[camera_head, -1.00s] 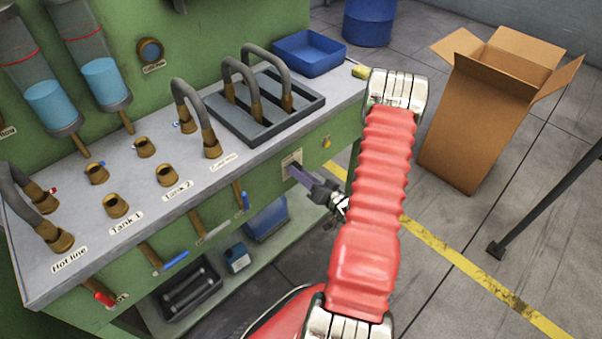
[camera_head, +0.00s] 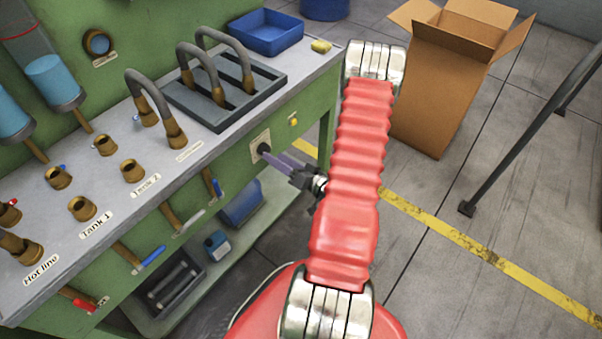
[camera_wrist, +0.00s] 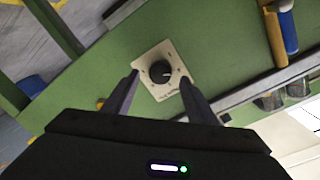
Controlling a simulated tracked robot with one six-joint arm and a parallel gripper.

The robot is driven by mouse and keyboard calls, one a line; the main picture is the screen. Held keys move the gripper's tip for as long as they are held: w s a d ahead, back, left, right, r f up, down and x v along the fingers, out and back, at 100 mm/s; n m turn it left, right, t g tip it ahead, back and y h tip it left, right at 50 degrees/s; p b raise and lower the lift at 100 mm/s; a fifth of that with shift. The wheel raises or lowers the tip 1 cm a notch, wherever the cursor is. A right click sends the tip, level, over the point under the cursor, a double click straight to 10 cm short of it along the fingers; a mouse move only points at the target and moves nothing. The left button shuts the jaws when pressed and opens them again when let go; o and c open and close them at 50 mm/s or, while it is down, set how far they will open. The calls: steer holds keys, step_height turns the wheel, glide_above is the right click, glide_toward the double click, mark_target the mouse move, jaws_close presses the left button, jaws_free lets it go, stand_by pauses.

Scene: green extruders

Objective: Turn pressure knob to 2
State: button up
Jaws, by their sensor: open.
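The pressure knob (camera_wrist: 160,72) is a round black dial with a light pointer mark on a cream plate (camera_wrist: 161,90) on the green front panel. In the head view the knob (camera_head: 263,148) shows small, just beyond the fingertips. My gripper (camera_wrist: 155,85) is open, with one purple-grey finger on each side of the plate in the wrist view. The knob lies between and a little beyond the fingertips, apart from them. In the head view my gripper (camera_head: 266,156) points at the panel. The plate's numbers are too small to read.
A yellow button (camera_head: 294,122) sits right of the knob plate. A blue-handled valve (camera_head: 215,186) is to its left. The grey worktop (camera_head: 210,150) overhangs above.

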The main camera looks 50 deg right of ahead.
steer(key=s, duration=1)
steer(key=shift+r, duration=0.25)
stand_by(0.4)
